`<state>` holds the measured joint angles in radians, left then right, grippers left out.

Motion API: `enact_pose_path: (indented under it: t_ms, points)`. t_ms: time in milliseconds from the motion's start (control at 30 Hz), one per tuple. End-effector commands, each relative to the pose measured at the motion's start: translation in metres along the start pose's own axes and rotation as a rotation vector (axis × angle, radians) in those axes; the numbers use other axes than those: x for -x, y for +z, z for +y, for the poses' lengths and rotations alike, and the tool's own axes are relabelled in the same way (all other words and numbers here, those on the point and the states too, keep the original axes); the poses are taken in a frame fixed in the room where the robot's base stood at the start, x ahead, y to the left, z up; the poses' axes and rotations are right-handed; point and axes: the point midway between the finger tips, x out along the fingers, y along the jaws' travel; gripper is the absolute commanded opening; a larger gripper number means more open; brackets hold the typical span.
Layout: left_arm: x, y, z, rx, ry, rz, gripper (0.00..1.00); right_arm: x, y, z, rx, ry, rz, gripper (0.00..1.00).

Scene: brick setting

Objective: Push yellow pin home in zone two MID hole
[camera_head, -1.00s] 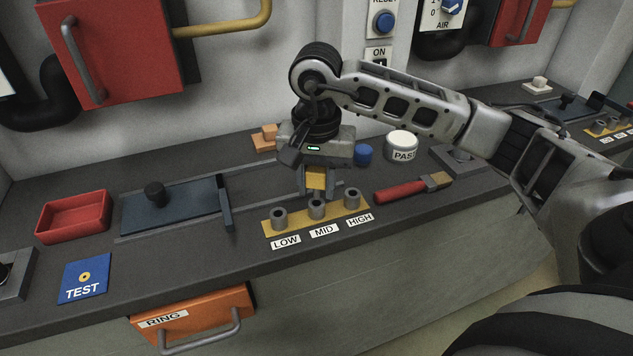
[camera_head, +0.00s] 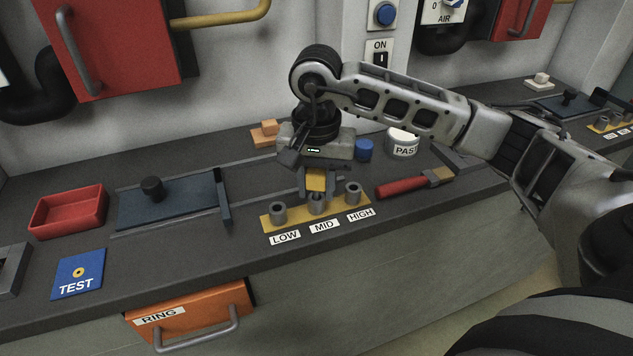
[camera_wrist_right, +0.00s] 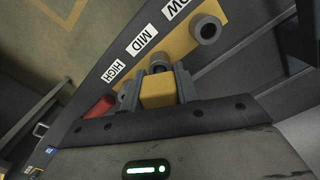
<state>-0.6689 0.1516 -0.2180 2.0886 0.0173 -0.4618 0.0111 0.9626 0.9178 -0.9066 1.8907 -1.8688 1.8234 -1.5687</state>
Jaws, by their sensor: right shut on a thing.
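My right gripper (camera_head: 317,192) is shut on the yellow pin (camera_head: 315,181), whose square yellow head shows between its fingers. The right gripper (camera_wrist_right: 158,82) and the pin head (camera_wrist_right: 158,92) also show in the right wrist view. The pin is at the grey MID socket (camera_head: 317,205), the middle one of three on a yellow strip (camera_head: 297,216). In the wrist view the MID socket (camera_wrist_right: 158,68) shows just beyond the head. The pin's lower end is hidden, so I cannot tell how deep it sits. My left gripper is out of view.
The LOW socket (camera_head: 278,213) and HIGH socket (camera_head: 353,194) stand close on either side. A red-handled tool (camera_head: 402,187) lies to the right. A blue cap (camera_head: 364,149) and a PAST jar (camera_head: 402,147) stand behind. A sliding plate (camera_head: 180,198) is at left.

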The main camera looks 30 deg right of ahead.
Motion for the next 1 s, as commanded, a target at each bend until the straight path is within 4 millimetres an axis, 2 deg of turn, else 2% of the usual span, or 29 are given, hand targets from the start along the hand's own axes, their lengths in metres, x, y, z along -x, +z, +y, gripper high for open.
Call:
enact_pose_path:
  t_ms: [33, 567, 1000]
  points:
    - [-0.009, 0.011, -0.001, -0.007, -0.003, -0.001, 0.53, -0.005, 0.0, 0.0, 0.0, 0.0, 0.0, 0.03]
    - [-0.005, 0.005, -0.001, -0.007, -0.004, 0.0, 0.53, 0.01, 0.0, 0.0, 0.0, 0.0, 0.001, 0.03]
    - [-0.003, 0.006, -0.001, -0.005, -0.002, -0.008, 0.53, 0.011, 0.0, 0.0, 0.0, 0.0, 0.0, 0.03]
